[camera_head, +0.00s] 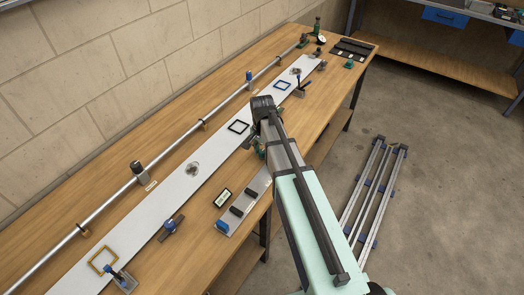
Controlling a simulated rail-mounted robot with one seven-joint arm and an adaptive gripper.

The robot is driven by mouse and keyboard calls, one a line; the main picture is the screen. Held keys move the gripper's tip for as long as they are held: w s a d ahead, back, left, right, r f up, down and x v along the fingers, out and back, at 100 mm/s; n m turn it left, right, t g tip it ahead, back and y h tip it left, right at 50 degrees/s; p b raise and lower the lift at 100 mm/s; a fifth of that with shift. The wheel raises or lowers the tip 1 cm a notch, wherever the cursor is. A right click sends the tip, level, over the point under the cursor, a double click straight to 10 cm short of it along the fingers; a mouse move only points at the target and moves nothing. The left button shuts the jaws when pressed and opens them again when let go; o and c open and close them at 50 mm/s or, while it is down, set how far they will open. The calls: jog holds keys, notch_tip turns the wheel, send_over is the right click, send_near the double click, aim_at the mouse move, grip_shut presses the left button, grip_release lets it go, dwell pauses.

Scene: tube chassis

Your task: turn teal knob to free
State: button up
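A small green-teal part (259,151) shows at the front edge of the bench, partly hidden behind my arm. I cannot tell whether it is the teal knob. Other small green parts stand at the far end of the bench: an upright one (317,26) by the rail's end and a low one (349,64) near a dark tray. None is clear enough to read a knob setting. My arm reaches in from the lower right over the bench's front edge. My gripper's fingers do not show.
A long wooden bench (60,230) carries a pale strip (150,205) and a metal tube (110,204) along the wall. Coloured frames, blue-handled clamps (170,226) and a grey plate (247,203) lie along it. A rail rack (375,190) lies on the floor at right.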

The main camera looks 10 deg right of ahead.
aim_at(262, 151)
dwell(0.3)
notch_tip(262, 151, up, 12)
dwell(0.6)
dwell(0.3)
